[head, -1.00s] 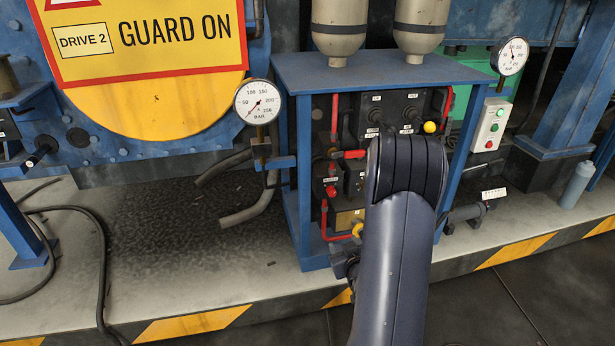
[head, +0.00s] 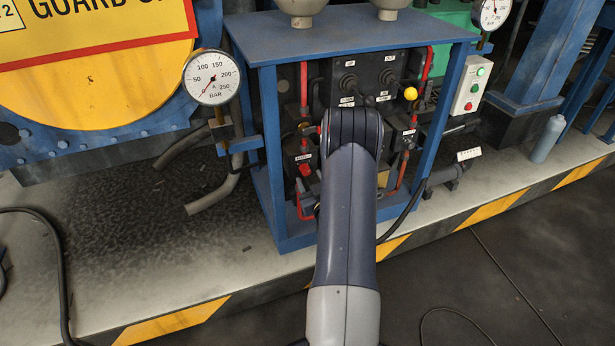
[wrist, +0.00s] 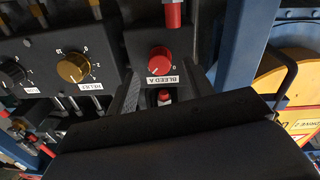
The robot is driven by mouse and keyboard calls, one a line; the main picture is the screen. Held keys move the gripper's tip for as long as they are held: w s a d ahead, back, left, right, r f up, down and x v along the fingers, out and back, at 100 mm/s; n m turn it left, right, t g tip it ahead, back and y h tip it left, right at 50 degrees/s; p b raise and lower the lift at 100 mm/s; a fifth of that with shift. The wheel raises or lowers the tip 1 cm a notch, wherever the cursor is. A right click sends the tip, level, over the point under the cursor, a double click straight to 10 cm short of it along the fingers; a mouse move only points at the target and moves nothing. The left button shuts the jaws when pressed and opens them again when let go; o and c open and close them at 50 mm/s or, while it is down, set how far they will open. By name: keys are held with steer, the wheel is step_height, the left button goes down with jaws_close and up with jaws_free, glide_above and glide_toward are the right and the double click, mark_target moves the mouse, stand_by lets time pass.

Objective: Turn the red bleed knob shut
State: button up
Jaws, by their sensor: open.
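The red bleed knob (wrist: 160,62) shows in the wrist view on a dark block, above a white label reading BLEED A (wrist: 157,79). In the head view a small red knob (head: 304,170) sits under a white label on the left side of the blue-framed panel, just left of my arm. My gripper (wrist: 166,92) is open in the wrist view, its fingers just below the knob in the picture and apart from it. A smaller red-topped part (wrist: 164,96) shows between the fingers. In the head view my arm hides the gripper.
A brass knob (wrist: 73,67) labelled RELIEF and a black knob (wrist: 12,72) sit beside the bleed knob. The blue frame (head: 268,150), red pipes (head: 304,85) and a yellow ball-ended lever (head: 410,94) stand close around my arm. A pressure gauge (head: 211,78) stands left of the frame.

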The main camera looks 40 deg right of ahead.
mark_target(305, 170)
steer(key=shift+x, duration=1.35)
steer(key=shift+c, duration=0.3)
steer(key=c, duration=0.9)
